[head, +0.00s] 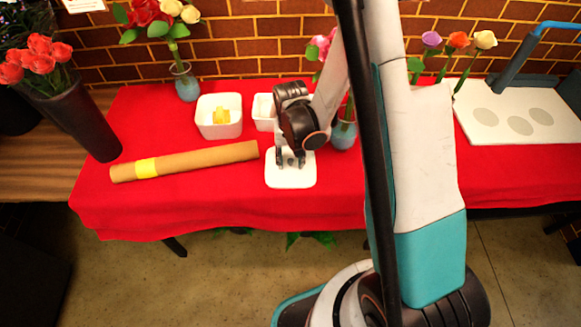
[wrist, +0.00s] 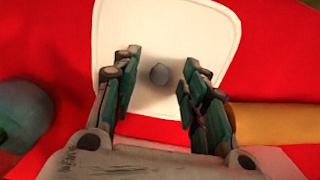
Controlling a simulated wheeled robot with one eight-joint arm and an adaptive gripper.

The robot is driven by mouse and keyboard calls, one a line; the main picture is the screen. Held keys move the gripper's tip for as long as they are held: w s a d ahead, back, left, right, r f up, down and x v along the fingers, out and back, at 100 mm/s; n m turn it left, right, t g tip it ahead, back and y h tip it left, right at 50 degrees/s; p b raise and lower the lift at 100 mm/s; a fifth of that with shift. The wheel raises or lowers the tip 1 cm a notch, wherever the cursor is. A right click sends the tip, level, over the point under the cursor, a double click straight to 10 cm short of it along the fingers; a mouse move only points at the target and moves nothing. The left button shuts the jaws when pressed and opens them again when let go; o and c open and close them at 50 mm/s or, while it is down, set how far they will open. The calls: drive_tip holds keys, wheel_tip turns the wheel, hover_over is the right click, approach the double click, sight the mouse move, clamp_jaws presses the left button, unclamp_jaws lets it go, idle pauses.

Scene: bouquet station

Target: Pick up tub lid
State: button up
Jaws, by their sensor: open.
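The tub lid (head: 290,178) is a white rounded square lying flat on the red tablecloth, near the middle of the table. In the wrist view the lid (wrist: 215,40) shows a small grey knob (wrist: 159,74) at its centre. My gripper (head: 290,160) is over the lid, pointing down. In the wrist view my gripper (wrist: 156,85) is open, with one finger on each side of the knob and a gap on both sides. I cannot tell how high the fingertips are above the lid.
A white tub (head: 219,118) with something yellow inside stands behind left. A second white tub (head: 264,110) is behind the lid, partly hidden by my arm. A brown paper roll (head: 200,161) lies left of the lid. A blue vase (head: 344,132) stands close on the right.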

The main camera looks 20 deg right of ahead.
clamp_jaws()
drive_tip(key=shift+r, duration=0.1)
